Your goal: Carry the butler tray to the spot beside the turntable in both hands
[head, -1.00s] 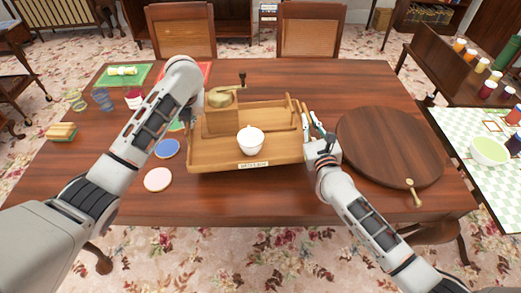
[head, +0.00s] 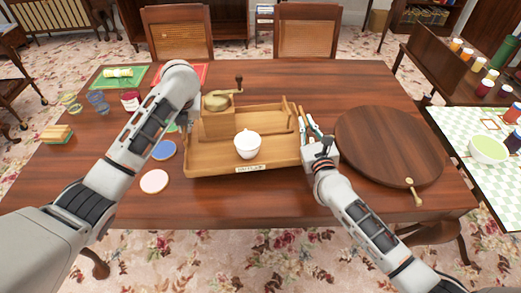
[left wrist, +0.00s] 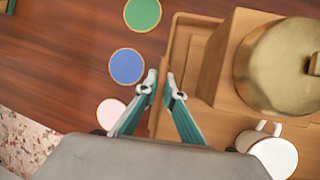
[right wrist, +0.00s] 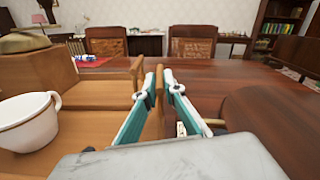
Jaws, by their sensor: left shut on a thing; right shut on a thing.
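The butler tray (head: 276,156), light wood with raised ends, is over the middle of the table. It carries a wooden grinder (head: 217,122) with a brass top and crank, and a white cup (head: 248,146). My left gripper (left wrist: 161,84) is shut on the tray's left end; in the head view my arm hides most of it. My right gripper (head: 313,130) is shut on the tray's right end; the right wrist view shows the upright rail (right wrist: 159,88) between its fingers. The round dark wooden turntable (head: 386,145) lies just right of my right gripper. Whether the tray touches the table is unclear.
Left of the tray lie a blue coaster (head: 164,150), a pink coaster (head: 154,181), glasses (head: 97,101) and a sandwich-like stack (head: 57,133). A brass-knobbed handle (head: 412,190) sits at the turntable's near edge. Bare table (head: 240,205) shows in front of the tray.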

